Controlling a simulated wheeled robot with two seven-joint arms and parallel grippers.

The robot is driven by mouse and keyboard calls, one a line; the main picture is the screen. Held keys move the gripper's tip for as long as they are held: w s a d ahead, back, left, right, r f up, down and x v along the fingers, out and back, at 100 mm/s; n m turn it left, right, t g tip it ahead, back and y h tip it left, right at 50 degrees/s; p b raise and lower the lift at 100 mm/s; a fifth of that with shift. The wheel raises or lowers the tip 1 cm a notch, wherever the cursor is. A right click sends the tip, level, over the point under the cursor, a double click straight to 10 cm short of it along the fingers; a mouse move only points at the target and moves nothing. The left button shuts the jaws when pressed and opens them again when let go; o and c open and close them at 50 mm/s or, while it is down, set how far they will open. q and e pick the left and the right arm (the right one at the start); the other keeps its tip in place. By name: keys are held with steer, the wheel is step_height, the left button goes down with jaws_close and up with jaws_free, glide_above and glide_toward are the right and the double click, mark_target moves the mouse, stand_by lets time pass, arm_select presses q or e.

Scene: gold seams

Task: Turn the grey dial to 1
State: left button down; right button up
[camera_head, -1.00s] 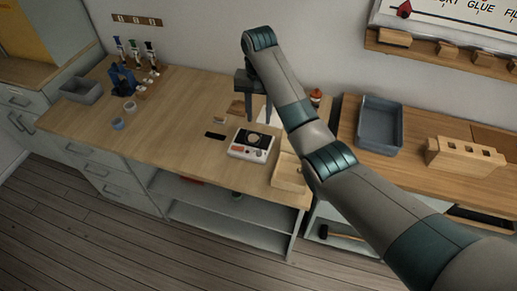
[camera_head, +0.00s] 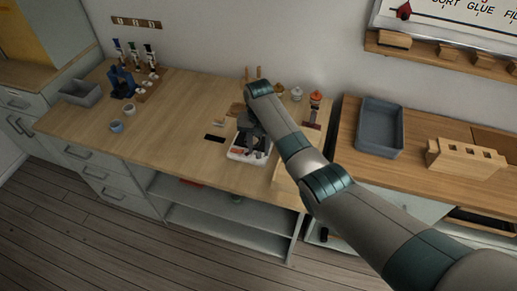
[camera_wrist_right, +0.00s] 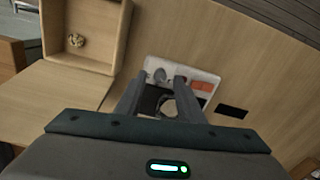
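The white device (camera_head: 235,154) stands on the wooden bench, mostly covered by my right arm in the head view. In the right wrist view the white device (camera_wrist_right: 207,78) shows a black panel with a round greyish dial (camera_wrist_right: 168,107), partly hidden by my gripper. The dial's number cannot be read. My right gripper (camera_head: 249,150) points down over the device. In the wrist view its two fingers (camera_wrist_right: 159,83) are apart, with the dial seen between them. Whether they touch the dial I cannot tell. My left gripper is not in view.
A wooden tray (camera_wrist_right: 84,62) with a small object in it lies beside the device. A black strip (camera_head: 214,138) lies to its left. Small bottles (camera_head: 297,93) stand behind. A grey bin (camera_head: 380,127) is on the right bench.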

steer(key=shift+f, duration=0.9)
jaws_close()
steer(key=shift+r+n+p, duration=0.15)
steer(key=shift+n+p, duration=0.3)
steer(key=shift+n, duration=0.25)
steer(key=shift+n+p, duration=0.3)
steer(key=shift+n, duration=0.6)
jaws_free()
